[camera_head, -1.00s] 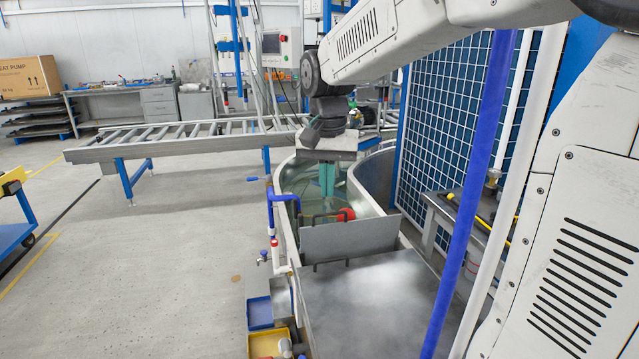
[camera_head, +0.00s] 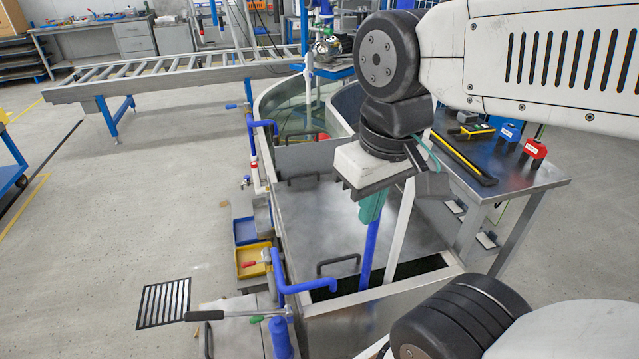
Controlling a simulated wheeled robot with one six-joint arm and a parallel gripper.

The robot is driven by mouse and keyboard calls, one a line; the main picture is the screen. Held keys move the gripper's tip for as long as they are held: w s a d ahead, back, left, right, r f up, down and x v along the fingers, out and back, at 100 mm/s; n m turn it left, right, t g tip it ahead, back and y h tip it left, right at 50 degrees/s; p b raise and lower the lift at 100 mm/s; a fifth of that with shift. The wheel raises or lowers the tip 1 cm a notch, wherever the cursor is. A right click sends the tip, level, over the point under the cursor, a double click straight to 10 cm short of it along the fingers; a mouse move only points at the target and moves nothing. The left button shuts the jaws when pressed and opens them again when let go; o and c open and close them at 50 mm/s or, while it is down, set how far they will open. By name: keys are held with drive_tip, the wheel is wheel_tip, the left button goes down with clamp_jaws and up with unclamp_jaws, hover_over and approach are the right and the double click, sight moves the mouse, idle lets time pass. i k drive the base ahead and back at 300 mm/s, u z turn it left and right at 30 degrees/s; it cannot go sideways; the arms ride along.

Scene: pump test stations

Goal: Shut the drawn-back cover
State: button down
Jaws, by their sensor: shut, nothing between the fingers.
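The cover (camera_head: 320,220) is a flat grey metal sheet on the long tank. It has a dark bar handle (camera_head: 338,264) near its near edge and another dark handle (camera_head: 303,179) at the far end. A dark open gap (camera_head: 425,265) shows between the cover and the tank's near end. My gripper (camera_head: 371,212) has teal fingers, points down and is shut and empty. In the picture it overlaps the right part of the cover, above and beyond the near handle. Its height over the cover is hard to tell.
An upright metal plate (camera_head: 300,156) crosses the tank, with open water (camera_head: 290,120) beyond. A blue post (camera_head: 369,255) and a pale post (camera_head: 402,225) rise at the right. A tool bench (camera_head: 525,175) stands right; blue pipes (camera_head: 305,287) run at the near left.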

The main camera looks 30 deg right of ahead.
sight(318, 194)
drive_tip(key=u, duration=2.05)
drive_tip(key=i, duration=1.15)
drive_tip(key=z, duration=2.65)
